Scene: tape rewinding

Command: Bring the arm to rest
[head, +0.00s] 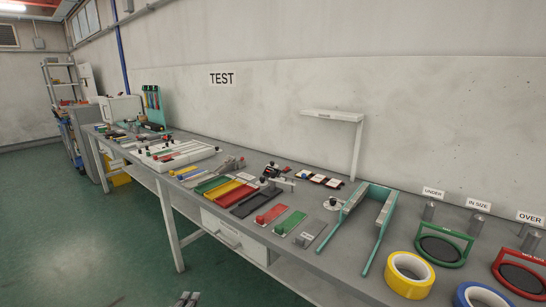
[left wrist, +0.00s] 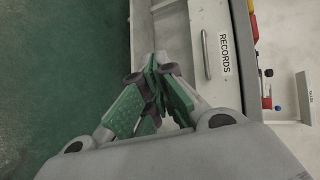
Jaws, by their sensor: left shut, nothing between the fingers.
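My left gripper (head: 187,299) shows only at its tips, at the bottom edge of the head view. It is over the green floor, in front of the long workbench and clear of it. In the left wrist view the gripper (left wrist: 155,78) has its green-padded fingers closed together with nothing between them. Beside the fingers there is the white drawer front marked RECORDS (left wrist: 212,45). My right gripper is in neither view.
The long grey workbench (head: 325,243) runs from the far left to the near right. A yellow tape roll (head: 427,283) and a blue tape roll (head: 459,299) are at its near right. A teal fixture (head: 327,239) stands beside them. The green floor (head: 90,240) at left is clear.

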